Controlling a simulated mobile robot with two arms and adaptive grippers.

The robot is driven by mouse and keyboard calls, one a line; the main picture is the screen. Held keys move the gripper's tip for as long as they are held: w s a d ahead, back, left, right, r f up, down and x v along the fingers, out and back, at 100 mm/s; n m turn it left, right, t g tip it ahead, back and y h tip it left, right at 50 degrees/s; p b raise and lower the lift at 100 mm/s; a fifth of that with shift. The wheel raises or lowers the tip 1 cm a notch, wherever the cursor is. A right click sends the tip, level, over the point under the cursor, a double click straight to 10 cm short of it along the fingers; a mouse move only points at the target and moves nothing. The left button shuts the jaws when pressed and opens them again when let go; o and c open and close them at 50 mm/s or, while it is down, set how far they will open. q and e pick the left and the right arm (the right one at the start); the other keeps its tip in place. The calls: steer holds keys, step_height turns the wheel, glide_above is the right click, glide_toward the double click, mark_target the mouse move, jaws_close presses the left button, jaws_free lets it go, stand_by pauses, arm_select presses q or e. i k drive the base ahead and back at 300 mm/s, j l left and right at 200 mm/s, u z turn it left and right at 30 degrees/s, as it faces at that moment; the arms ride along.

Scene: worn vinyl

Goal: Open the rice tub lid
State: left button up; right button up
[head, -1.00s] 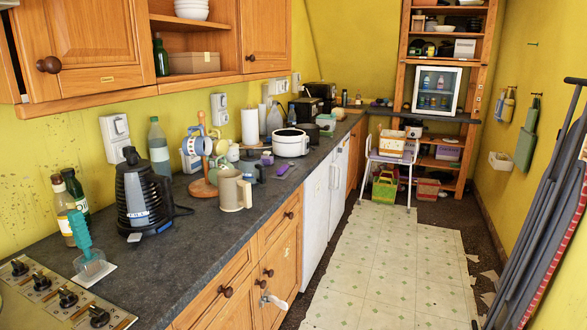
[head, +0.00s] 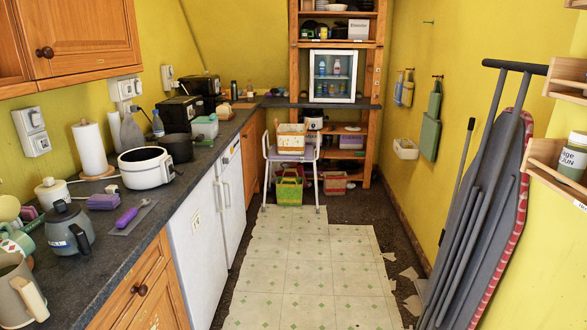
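I cannot tell for sure which thing is the rice tub. A pale tub with a green top (head: 205,127) stands far along the left counter, upright and small in view. A large white pot with a dark open-looking top (head: 146,168) stands nearer on the same counter. A small white lidded jar (head: 52,194) stands nearer still. Neither of my grippers shows in the head view.
The dark counter (head: 110,240) runs along the left, crowded with mugs, a kettle (head: 69,228) and a purple-handled tool (head: 127,217). A white stool (head: 292,155) holds boxes ahead. An ironing board (head: 485,210) leans right. The tiled floor (head: 305,260) between is clear.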

mark_target(212, 117)
steer(key=i, duration=1.7)
steer(key=i+u, duration=0.1)
steer(key=i, duration=0.3)
steer(key=i+l+u, duration=0.15)
steer(key=i, duration=0.3)
steer(key=i+l+u, duration=0.1)
steer(key=i, duration=0.3)
steer(key=i+l+u, duration=0.15)
steer(key=i, duration=0.25)
